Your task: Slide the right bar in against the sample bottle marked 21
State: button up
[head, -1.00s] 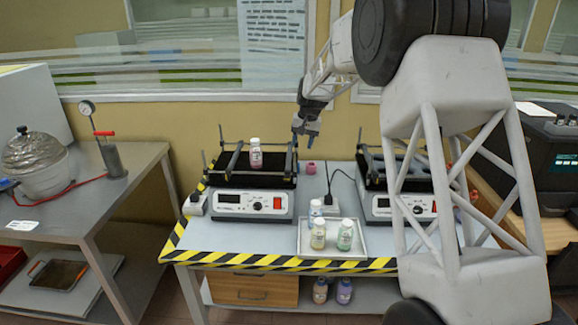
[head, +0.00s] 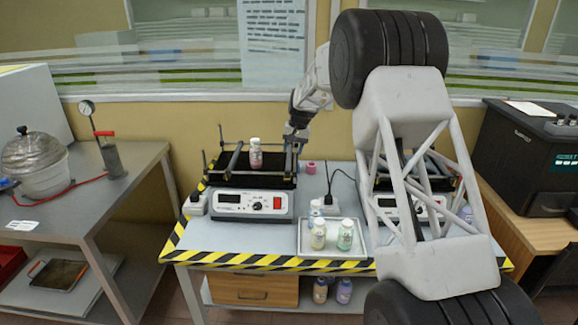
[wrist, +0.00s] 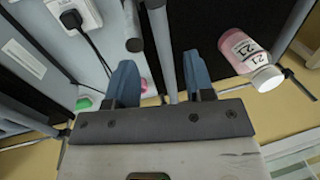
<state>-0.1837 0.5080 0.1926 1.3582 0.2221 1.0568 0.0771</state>
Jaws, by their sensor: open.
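The sample bottle marked 21 (head: 256,155), with a white cap and pink contents, stands on the left shaker between its bars. The wrist view shows its label and number clearly (wrist: 247,55). The right bar (wrist: 163,35) is a grey rod that runs between my two blue fingers in the wrist view, with a gap from the bottle. My gripper (head: 293,143) is over the right side of the left shaker (head: 252,204). It is open, with the fingers on either side of the bar (wrist: 158,62). I cannot tell whether either finger touches it.
A tray (head: 333,252) with several bottles stands in front, right of the shaker. A pink cap-like object (head: 311,167) and a power plug (head: 312,196) lie to the right. A second shaker (head: 402,208) is partly hidden by my arm.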

aim_at(288, 166)
jog(key=shift+a+f, duration=0.25)
jog(key=shift+f, duration=1)
jog(key=shift+a+f, duration=0.25)
jog(key=shift+f, duration=0.95)
jog(key=shift+a+f, duration=0.25)
jog(key=shift+f, duration=1)
jog(key=c, duration=0.8)
jog(key=shift+a, duration=0.1)
jog(key=shift+c, duration=0.4)
